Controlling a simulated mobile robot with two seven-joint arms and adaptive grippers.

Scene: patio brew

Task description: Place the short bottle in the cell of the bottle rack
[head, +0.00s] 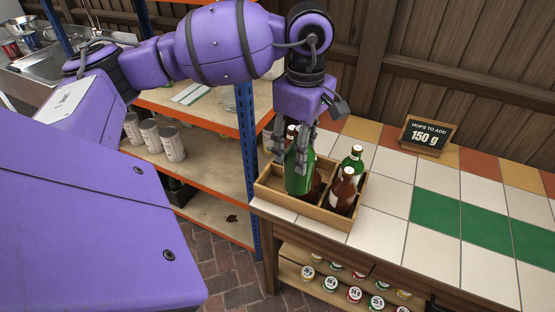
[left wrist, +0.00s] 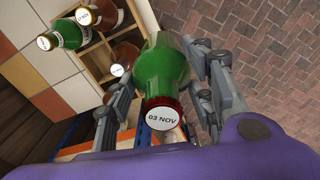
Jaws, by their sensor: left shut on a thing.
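My left gripper (head: 303,143) points down over the wooden bottle rack (head: 291,204) on the tiled counter. It is shut on a green short bottle (head: 298,178), held about upright by its upper part. In the left wrist view the bottle (left wrist: 162,68) sits between the two fingers, its cap (left wrist: 163,116) reading "03 NOV". The bottle's lower end is at the left part of the rack; I cannot tell whether it is inside a cell or just above one. The right gripper is not in view.
Another green bottle (head: 354,158) and a brown bottle (head: 343,191) stand in the rack's right side; more brown glass shows around the held bottle. A "150 g" sign (head: 427,135) stands behind. The counter right of the rack is clear. A blue shelf post (head: 246,130) is close at left.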

